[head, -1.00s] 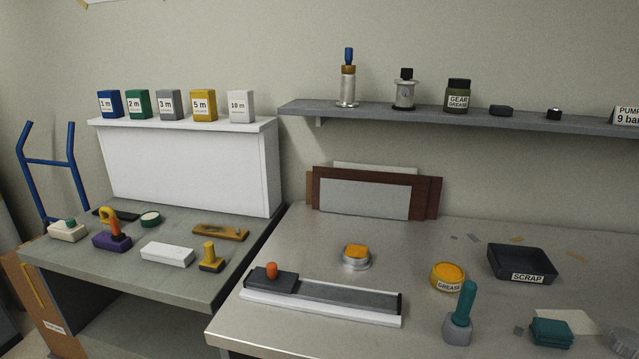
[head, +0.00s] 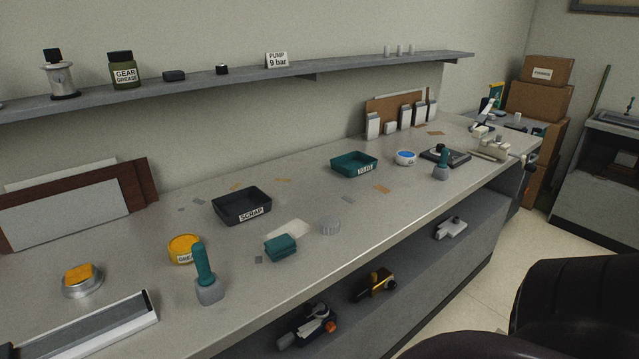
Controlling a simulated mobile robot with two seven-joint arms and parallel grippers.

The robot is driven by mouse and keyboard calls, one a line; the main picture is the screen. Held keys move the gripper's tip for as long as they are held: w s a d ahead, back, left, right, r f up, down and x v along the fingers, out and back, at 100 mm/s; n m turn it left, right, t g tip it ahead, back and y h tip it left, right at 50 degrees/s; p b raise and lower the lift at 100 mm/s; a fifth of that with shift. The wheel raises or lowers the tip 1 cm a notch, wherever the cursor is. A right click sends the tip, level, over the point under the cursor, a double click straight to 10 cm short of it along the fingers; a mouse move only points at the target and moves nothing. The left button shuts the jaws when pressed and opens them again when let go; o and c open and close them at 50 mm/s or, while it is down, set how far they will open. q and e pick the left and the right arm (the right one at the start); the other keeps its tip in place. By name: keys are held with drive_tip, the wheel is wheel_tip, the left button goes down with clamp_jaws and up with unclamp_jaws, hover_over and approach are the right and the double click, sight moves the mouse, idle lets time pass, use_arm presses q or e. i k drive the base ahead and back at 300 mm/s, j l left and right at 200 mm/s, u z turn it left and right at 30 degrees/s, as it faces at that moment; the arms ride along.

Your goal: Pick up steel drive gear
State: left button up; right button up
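Neither of my grippers shows in the view.
A black SCRAP tray (head: 241,206), a yellow grease tin (head: 184,249) and a teal-handled tool (head: 205,276) stand left of the gear. A teal tray (head: 354,164) is behind it to the right. Bare worktop (head: 390,217) lies to its right. A wall shelf (head: 290,76) runs above.

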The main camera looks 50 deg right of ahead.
sight(326, 225)
drive_tip(key=z, duration=1.6)
